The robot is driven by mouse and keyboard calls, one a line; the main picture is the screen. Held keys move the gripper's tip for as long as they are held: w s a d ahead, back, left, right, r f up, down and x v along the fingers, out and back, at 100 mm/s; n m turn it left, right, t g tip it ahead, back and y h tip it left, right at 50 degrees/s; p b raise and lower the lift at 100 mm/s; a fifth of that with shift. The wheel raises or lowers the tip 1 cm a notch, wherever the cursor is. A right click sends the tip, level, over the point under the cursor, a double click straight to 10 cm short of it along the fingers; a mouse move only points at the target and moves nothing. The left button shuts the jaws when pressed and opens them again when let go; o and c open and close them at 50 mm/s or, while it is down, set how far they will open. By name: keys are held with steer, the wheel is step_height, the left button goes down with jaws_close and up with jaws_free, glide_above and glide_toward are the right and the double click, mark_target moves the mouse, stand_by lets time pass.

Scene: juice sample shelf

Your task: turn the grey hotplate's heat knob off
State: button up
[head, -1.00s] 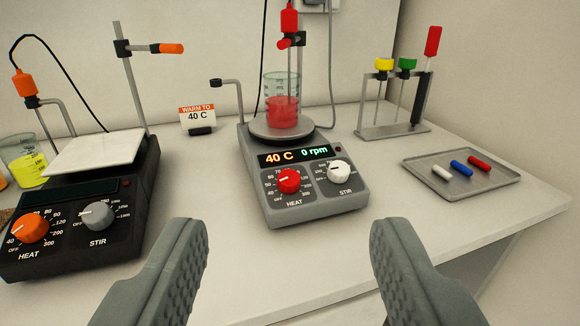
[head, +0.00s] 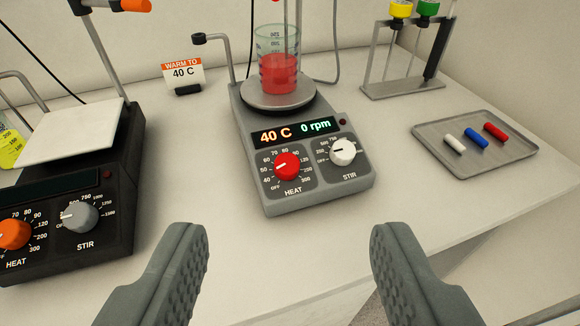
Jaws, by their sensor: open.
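The grey hotplate (head: 318,196) stands in the middle of the bench. Its red heat knob (head: 287,165) is at the front left of the panel, with its white pointer mark turned to the left, near the 50 on the dial. The display (head: 295,132) reads 40 C and 0 rpm. The white stir knob (head: 343,151) is to the right of the heat knob. A beaker of red liquid (head: 278,75) sits on the round top plate. My gripper (head: 290,250) is open and empty, its two fingers apart in front of the hotplate, touching nothing.
A black hotplate (head: 110,230) with an orange heat knob (head: 12,234) stands at left. A grey tray (head: 480,171) with three stir bars lies at right. A rack (head: 405,88) stands behind it. A card (head: 183,74) reads "WARM TO 40 C". Bench is clear before the grey hotplate.

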mark_target(288, 164)
steer(key=w+d+r+g+y, duration=0.1)
steer(key=w+g, duration=0.6)
steer(key=w, duration=0.4)
steer(key=w+d+r+g, duration=0.1)
steer(key=w+r+g, duration=0.1)
steer(key=w+g, duration=0.65)
steer(key=shift+t, duration=0.55)
steer(key=f, duration=0.6)
steer(key=w+a+f, duration=0.1)
steer(key=f, duration=0.4)
steer(key=w+a+f, duration=0.1)
steer(key=f, duration=0.5)
steer(key=shift+f, duration=0.35)
steer(key=c, duration=1)
steer(key=shift+o, duration=0.2)
steer(key=shift+a+n, duration=0.1)
steer(key=shift+n, duration=0.2)
steer(key=shift+s+n+h, duration=0.1)
steer(key=shift+n+h, duration=0.6)
steer(key=shift+n, duration=1.9)
steer(key=shift+t, duration=0.3)
